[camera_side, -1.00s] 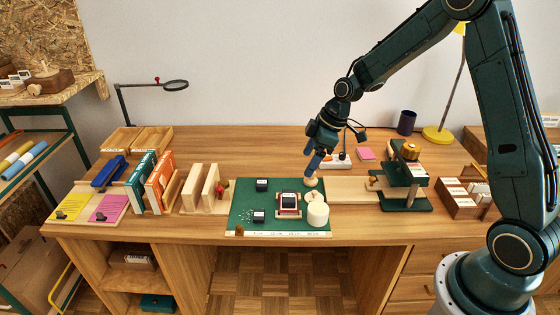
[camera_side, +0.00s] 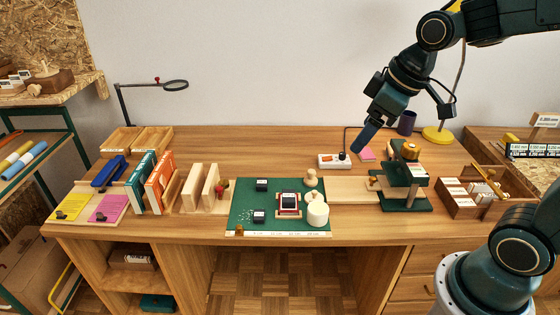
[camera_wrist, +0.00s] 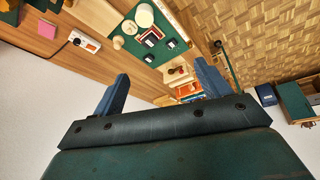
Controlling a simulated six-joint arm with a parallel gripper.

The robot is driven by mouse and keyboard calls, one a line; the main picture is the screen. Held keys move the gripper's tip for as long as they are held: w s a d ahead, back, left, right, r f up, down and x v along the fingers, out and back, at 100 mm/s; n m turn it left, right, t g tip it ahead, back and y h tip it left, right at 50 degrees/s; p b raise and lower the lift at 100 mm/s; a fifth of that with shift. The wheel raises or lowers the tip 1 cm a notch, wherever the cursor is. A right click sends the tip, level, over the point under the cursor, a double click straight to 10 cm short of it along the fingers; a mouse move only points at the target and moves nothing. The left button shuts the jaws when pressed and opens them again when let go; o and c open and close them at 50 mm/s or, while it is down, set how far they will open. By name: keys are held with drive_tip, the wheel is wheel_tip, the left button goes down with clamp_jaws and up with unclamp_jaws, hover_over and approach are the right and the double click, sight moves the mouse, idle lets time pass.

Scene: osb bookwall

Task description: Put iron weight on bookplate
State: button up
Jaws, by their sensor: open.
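A dark block (camera_side: 288,198) lies over a red-edged white card (camera_side: 289,212) in a small wooden holder on the green mat (camera_side: 240,205). They look like the iron weight and the bookplate, but the labels are too small to read. Two other small dark blocks stand on the mat, one at the back (camera_side: 262,185) and one with a pale face at the front (camera_side: 259,216). My gripper (camera_side: 361,144) is open and empty, raised above the desk to the right of the mat. In the wrist view its fingers (camera_wrist: 162,88) are spread apart, with the mat (camera_wrist: 130,48) beyond them.
A wooden knob-shaped piece (camera_side: 311,179) and a cream cylinder (camera_side: 318,213) stand at the mat's right side. A power strip (camera_side: 333,161) lies behind. A green press (camera_side: 405,185) stands right; bookends (camera_side: 200,188) and books (camera_side: 159,181) stand left.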

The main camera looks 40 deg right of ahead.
drive_tip(key=s+r+m+t, duration=0.1)
drive_tip(key=s+m, duration=0.2)
drive_tip(key=s, duration=0.9)
drive_tip(key=shift+a+r+m+h, duration=0.2)
drive_tip(key=shift+r+m+h, duration=0.1)
drive_tip(key=shift+r+h, duration=0.1)
